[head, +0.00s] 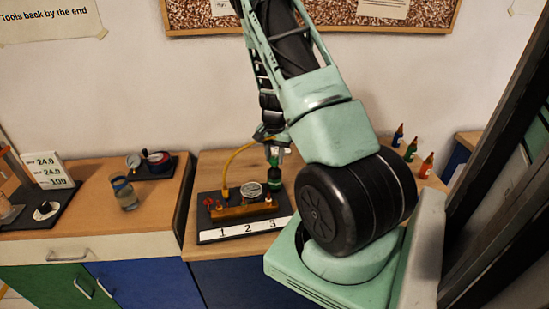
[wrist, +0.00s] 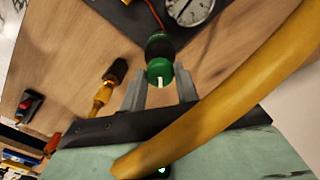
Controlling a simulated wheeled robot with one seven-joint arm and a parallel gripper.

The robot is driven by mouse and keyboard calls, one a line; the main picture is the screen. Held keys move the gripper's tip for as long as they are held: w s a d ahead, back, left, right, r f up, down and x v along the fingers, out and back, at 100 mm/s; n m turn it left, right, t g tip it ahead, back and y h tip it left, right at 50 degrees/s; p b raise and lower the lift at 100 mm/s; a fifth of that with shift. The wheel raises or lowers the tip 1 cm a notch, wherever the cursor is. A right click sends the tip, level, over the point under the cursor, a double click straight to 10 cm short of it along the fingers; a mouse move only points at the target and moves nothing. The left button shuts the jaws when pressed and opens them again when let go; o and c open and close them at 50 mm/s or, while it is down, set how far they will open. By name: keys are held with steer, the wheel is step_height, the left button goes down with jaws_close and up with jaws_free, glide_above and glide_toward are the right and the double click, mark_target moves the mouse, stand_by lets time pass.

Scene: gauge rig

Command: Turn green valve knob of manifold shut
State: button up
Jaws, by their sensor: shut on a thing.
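The manifold (head: 232,211) is a brass block on a dark base plate, with a round white gauge (head: 252,189) and a strip marked 1 2 3 in front. The green valve knob (head: 273,161) stands at its right end. In the wrist view the green knob (wrist: 160,69) shows a white mark on its end face. My gripper (wrist: 160,88) is shut on the knob, one finger on each side of it. In the head view my gripper (head: 271,139) comes down from above, partly hidden by my arm.
A red knob (head: 209,203) is at the manifold's left. A yellow hose (head: 238,158) rises from the manifold and crosses close in the wrist view (wrist: 225,95). Small bottles (head: 411,149) stand at right; a glass (head: 124,193) stands on the left counter.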

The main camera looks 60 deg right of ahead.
mark_target(274, 159)
steer(key=m, duration=0.4)
steer(key=shift+m, duration=0.3)
steer(key=m, duration=0.4)
steer(key=shift+m, duration=0.4)
steer(key=o, duration=1)
steer(key=shift+c, duration=0.2)
steer(key=shift+r, duration=0.1)
step_height(274, 159, up, 17)
steer(key=b, duration=0.2)
steer(key=shift+r, duration=0.15)
